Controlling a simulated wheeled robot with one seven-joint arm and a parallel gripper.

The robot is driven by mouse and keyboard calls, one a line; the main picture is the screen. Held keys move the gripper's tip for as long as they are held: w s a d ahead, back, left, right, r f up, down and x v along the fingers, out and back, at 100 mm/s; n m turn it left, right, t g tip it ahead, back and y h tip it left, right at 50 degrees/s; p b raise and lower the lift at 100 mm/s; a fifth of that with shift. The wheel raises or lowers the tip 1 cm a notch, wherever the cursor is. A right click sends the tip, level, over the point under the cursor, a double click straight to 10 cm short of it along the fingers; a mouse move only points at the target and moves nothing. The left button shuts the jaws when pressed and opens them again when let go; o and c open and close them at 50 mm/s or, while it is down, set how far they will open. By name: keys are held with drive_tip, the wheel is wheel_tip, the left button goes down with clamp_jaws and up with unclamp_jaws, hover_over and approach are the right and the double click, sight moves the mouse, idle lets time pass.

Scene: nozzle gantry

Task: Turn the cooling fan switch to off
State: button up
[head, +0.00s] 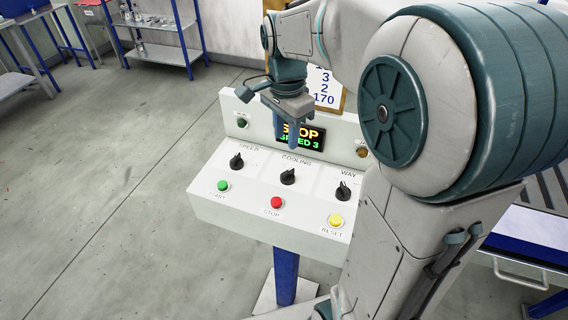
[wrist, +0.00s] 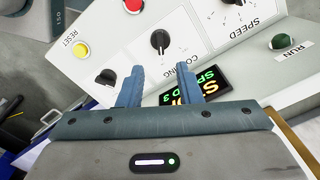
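The cooling switch (head: 288,176) is a black rotary knob in the middle of the white control panel (head: 222,205), under the label COOLING. It also shows in the wrist view (wrist: 160,41), just beyond the fingertips and between their lines. I cannot tell its setting for sure. My gripper (head: 294,143) hangs over the panel in front of the display, behind the knob as the head view sees it. In the wrist view my gripper (wrist: 160,67) has its two blue fingers apart with nothing between them. It looks apart from the knob.
The SPEED knob (head: 236,161) and WAY knob (head: 343,191) flank the cooling switch. Green START (head: 223,186), red STOP (head: 277,203) and yellow RESET (head: 336,220) buttons lie in front. The display (head: 302,140) reads STOP, SPEED 3. A blue post (head: 286,275) holds the panel.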

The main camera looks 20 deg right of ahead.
sight(286, 172)
wheel_tip(286, 172, down, 11)
drive_tip(key=shift+f+p, duration=0.2)
drive_tip(key=shift+p, duration=0.25)
clamp_jaws()
